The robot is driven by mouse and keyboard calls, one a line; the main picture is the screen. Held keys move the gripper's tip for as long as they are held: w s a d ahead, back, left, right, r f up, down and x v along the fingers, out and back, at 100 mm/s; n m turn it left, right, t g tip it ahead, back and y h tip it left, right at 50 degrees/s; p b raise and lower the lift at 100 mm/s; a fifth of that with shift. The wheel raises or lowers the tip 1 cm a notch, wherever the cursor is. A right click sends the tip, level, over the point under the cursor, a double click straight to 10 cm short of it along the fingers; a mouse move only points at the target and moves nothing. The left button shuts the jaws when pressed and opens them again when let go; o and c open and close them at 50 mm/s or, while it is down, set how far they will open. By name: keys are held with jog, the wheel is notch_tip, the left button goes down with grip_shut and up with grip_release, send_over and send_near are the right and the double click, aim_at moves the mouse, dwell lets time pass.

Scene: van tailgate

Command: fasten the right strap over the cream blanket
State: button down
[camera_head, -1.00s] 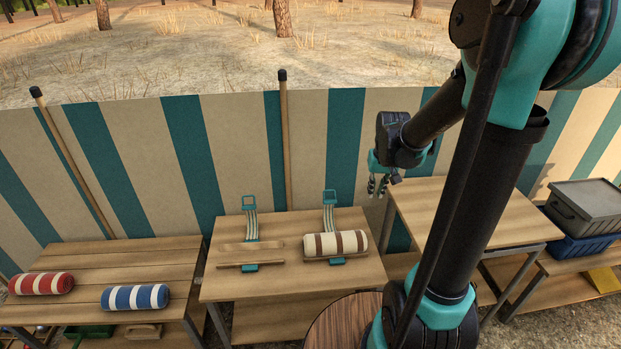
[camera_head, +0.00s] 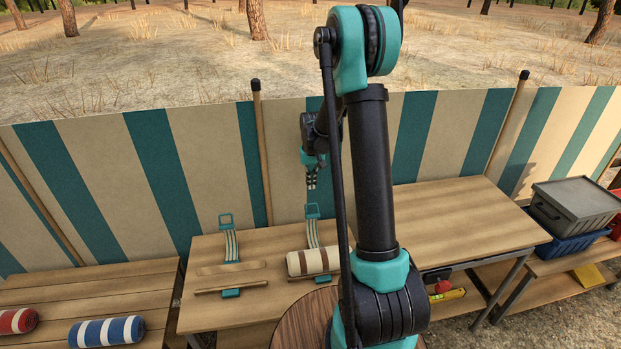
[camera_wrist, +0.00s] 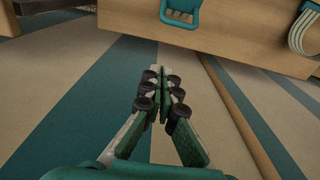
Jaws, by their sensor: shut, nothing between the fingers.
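The cream blanket (camera_head: 300,264), rolled and brown-striped, lies on the middle table. My arm hides its right end. The right strap (camera_head: 312,236) rises behind the blanket, its teal buckle (camera_head: 312,211) standing up at the table's back edge; it does not lie over the roll. My gripper (camera_head: 311,186) is shut and empty, pointing down above and behind that buckle, apart from it in the head view. In the wrist view the closed fingers (camera_wrist: 166,75) point towards a teal buckle (camera_wrist: 182,8) at the table edge; a striped strap (camera_wrist: 302,32) shows at the right.
The left strap (camera_head: 229,243) stands open behind an empty place on the middle table (camera_head: 205,318). Red (camera_head: 15,320) and blue (camera_head: 107,331) rolls lie on the left table. A striped fence (camera_head: 180,170) stands close behind. The right table (camera_head: 460,225) looks bare.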

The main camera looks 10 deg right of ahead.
jog(key=shift+s+d+f, duration=0.1)
jog(key=shift+s+f, duration=1.7)
jog(key=shift+f, duration=0.15)
